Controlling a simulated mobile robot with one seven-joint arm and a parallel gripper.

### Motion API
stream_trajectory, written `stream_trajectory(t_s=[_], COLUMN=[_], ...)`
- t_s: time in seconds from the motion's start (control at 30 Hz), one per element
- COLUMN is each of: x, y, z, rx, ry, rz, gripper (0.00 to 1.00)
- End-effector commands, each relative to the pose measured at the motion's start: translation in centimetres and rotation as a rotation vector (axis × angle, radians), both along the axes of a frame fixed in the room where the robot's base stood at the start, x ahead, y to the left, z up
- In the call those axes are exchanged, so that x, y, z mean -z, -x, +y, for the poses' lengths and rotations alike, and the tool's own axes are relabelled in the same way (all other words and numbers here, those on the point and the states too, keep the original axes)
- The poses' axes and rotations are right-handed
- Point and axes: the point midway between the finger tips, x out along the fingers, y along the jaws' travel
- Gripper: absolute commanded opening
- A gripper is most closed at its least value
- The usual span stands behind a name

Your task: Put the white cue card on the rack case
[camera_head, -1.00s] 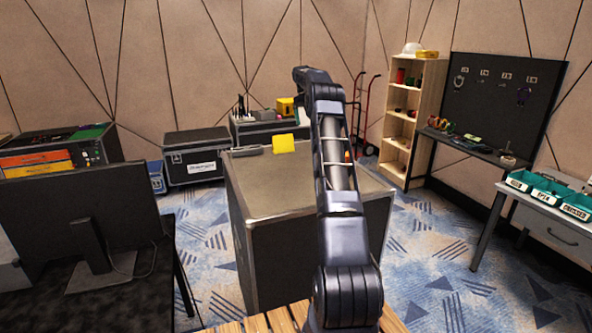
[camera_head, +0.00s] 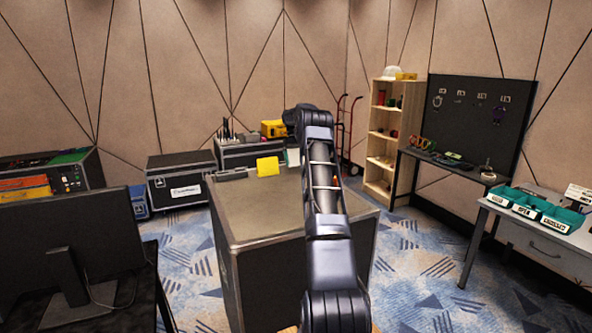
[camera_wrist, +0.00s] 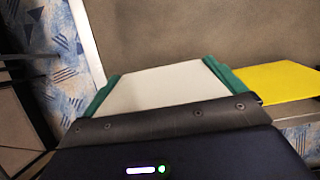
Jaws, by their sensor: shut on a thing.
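A white cue card (camera_wrist: 158,92) lies between the two green-edged fingers of my gripper (camera_wrist: 161,70) in the wrist view. My gripper is shut on it. In the head view a small pale patch (camera_head: 293,157), probably this card, shows beside my arm, which hides most of the gripper. A large dark case with a grey top and metal edges (camera_head: 255,207), which I take as the rack case, stands in the middle. Its top also shows in the wrist view (camera_wrist: 200,30). I cannot tell whether the card touches it.
A yellow card (camera_head: 267,166) is at the case's far edge, right of my gripper in the wrist view (camera_wrist: 282,82). A monitor (camera_head: 75,250) stands front left, a bench with teal bins (camera_head: 525,205) at right. Most of the case top looks bare.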

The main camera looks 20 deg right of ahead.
Motion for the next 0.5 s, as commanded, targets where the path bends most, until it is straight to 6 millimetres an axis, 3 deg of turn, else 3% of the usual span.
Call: stream_trajectory(t_s=[0.3, 0.5], x=[3.5, 3.7], y=[0.0, 0.0], z=[0.1, 0.1], rx=[-0.002, -0.001], ry=[-0.001, 0.000], rz=[-0.001, -0.001], gripper=[0.73, 0.73])
